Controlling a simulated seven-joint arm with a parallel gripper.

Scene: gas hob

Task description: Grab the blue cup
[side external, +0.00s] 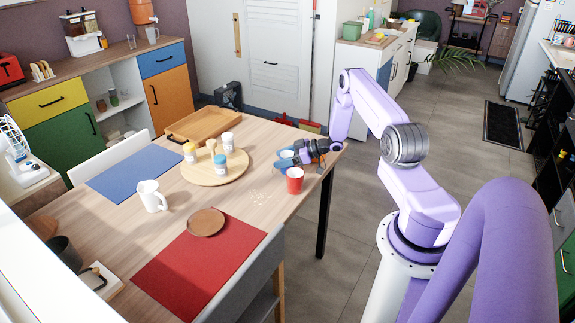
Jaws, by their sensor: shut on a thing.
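The blue cup (285,155) is at the far right part of the wooden table, small in view and partly hidden by the fingers. My gripper (290,157) reaches in from the right, low over the table, and is shut on the blue cup. I cannot tell whether the cup still touches the table. A red cup (294,181) stands upright just in front of my gripper.
A round wooden board (215,177) with several jars lies to the left, with a wooden tray (203,123) behind it. A white mug (151,196), a brown plate (206,222) and blue (135,172) and red (190,270) placemats lie further left and nearer.

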